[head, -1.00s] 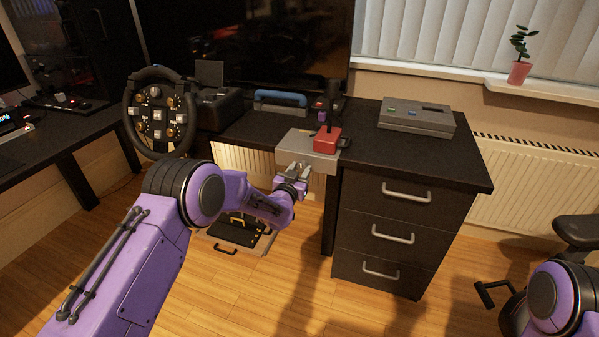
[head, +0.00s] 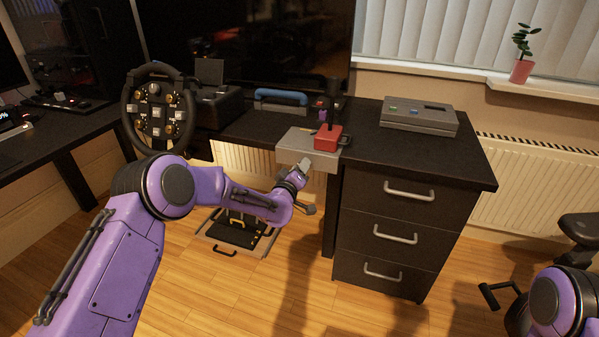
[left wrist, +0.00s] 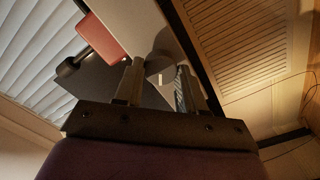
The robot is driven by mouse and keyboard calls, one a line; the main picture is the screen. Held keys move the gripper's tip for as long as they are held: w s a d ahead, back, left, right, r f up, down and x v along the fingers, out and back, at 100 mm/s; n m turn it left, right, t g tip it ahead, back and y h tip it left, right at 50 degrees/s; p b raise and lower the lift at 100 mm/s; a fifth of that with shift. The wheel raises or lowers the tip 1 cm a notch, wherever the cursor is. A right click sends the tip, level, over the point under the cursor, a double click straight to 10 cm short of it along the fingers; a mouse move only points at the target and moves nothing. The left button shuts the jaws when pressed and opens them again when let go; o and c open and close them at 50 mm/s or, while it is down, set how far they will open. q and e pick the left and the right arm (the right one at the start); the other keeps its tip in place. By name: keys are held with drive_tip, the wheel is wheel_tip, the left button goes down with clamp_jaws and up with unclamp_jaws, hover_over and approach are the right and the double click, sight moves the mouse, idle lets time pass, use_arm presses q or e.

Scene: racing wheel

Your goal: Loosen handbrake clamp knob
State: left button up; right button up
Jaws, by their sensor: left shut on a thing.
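The handbrake, a red block (head: 327,138) with an upright black lever, sits on a grey clamp plate (head: 295,143) at the desk's front edge. In the left wrist view the red block (left wrist: 103,38) shows at the upper left. My left gripper (head: 303,167) is at the front of the clamp in the head view, its fingers partly hidden by my wrist. In the left wrist view a dark grey round knob (left wrist: 168,70) with a pale mark lies between the fingers of the left gripper (left wrist: 160,82), which is shut on it. My right gripper is out of view.
A steering wheel (head: 158,112) stands left of the clamp. A drawer cabinet (head: 400,215) stands close on its right, with a grey box (head: 418,116) on top. A pedal set (head: 240,232) is on the floor below. Open floor lies in front.

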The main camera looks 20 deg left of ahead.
use_arm(q)
drive_tip(key=shift+f+n+b, duration=0.15)
drive_tip(key=shift+n+b, duration=0.65)
drive_tip(key=shift+n, duration=1.5)
drive_tip(key=o, duration=1.1)
drive_tip(key=shift+c, duration=0.2)
drive_tip(key=s, duration=1)
drive_tip(key=shift+s+a+p, duration=0.25)
drive_tip(key=shift+s+p, duration=0.05)
drive_tip(key=shift+p, duration=0.1)
